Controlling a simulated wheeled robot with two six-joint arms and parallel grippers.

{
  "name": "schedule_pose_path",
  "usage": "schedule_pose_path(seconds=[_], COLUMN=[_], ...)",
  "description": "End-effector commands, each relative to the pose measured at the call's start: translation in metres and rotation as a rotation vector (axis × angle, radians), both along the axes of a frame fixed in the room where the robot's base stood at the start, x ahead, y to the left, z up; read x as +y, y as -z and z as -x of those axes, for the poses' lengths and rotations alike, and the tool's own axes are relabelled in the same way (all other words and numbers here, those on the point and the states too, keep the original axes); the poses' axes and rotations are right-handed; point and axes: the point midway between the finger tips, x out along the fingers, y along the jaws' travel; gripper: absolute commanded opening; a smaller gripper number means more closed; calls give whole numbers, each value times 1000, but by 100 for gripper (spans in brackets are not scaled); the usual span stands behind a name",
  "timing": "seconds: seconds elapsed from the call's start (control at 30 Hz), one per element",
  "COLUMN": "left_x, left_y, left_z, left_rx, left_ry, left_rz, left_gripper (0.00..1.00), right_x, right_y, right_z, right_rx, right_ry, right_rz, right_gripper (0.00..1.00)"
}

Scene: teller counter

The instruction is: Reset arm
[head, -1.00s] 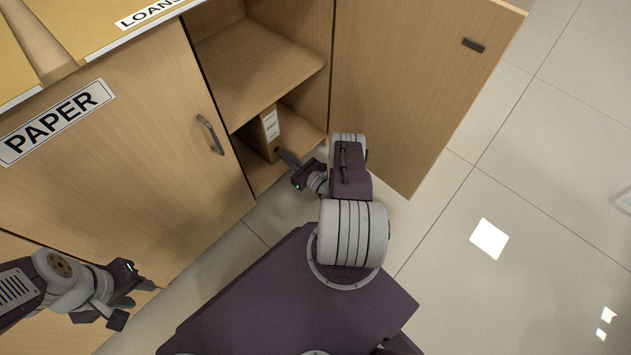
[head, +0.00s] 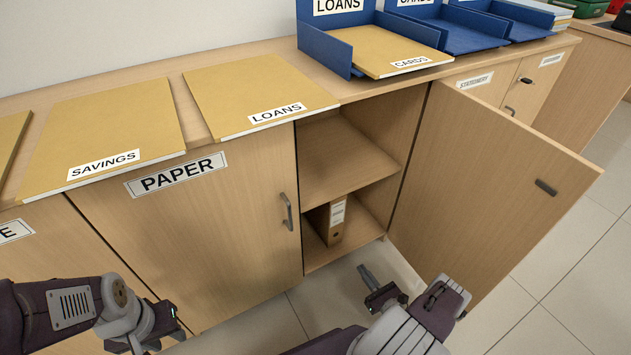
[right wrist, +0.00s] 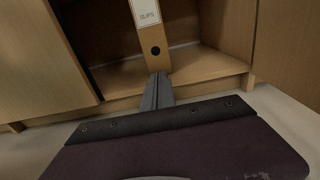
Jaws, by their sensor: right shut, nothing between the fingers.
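My right gripper (head: 369,277) is in front of the open cabinet, low near the floor. It is shut and empty, and its closed fingers also show in the right wrist view (right wrist: 158,92). A binder (head: 328,221) stands upright on the lower shelf, apart from the gripper. In the right wrist view the binder (right wrist: 150,30) stands just beyond the fingertips. My left gripper (head: 165,325) is at the lower left in front of the closed cabinet doors; its jaw opening is not clear from this angle.
The open cabinet door (head: 490,190) stands out to the right of my right arm. The closed PAPER door (head: 200,235) is on the left. Yellow folders (head: 255,90) and blue trays (head: 345,45) sit on the counter top. Free floor (head: 550,290) lies at the right.

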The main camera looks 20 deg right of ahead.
Motion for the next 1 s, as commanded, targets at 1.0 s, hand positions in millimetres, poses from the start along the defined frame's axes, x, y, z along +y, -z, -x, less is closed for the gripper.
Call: schedule_pose_path(seconds=[1.0], left_x=[0], left_y=[-131], left_z=[0], left_rx=[0], left_ry=[0], left_rz=[0], left_gripper=[36], right_x=[187], right_y=[-371], right_z=[78], right_rx=[133], right_ry=[-2024], right_rz=[1770], right_gripper=[0])
